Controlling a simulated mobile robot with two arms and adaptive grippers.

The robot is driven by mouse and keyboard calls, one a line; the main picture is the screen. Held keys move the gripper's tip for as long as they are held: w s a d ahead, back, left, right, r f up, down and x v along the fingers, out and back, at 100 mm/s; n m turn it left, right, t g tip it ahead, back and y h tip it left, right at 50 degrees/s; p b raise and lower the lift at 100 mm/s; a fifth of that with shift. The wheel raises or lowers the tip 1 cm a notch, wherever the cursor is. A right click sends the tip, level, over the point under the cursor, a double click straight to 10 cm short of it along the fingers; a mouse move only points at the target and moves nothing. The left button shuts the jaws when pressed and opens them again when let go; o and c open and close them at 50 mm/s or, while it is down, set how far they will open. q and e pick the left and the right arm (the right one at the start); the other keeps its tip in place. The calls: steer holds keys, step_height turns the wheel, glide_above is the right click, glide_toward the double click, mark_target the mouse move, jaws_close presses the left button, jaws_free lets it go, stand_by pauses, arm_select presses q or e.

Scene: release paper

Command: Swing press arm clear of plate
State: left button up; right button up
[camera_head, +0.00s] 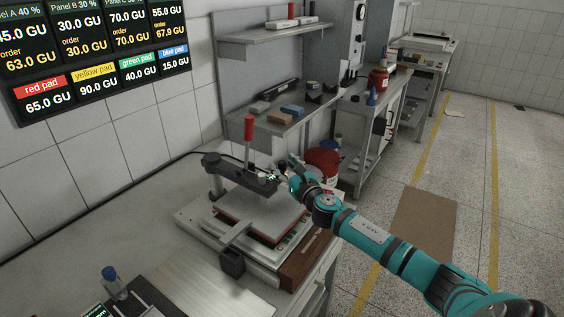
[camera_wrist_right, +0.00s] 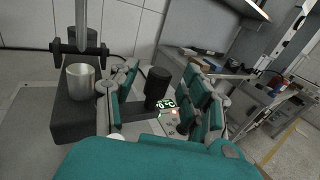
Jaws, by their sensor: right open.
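The heat press stands on the bench with its dark grey press arm (camera_head: 238,170) reaching right from a post. A red-handled lever (camera_head: 249,130) rises from the arm. The pale flat plate (camera_head: 265,208) lies below the arm, which still spans above part of it. My right gripper (camera_head: 279,175) is at the arm's free end. Contact with the knob cannot be told. My left gripper is out of view.
A clear bottle with a blue cap (camera_head: 112,280) and a pale sheet (camera_head: 195,285) are on the near bench. A shelf (camera_head: 262,118) with small blocks is behind the press. A red bucket (camera_head: 322,163) stands beyond my right gripper.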

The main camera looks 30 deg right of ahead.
steer(key=shift+w, duration=0.8)
steer(key=shift+c, duration=0.2)
jaws_close()
steer(key=shift+f, duration=0.1)
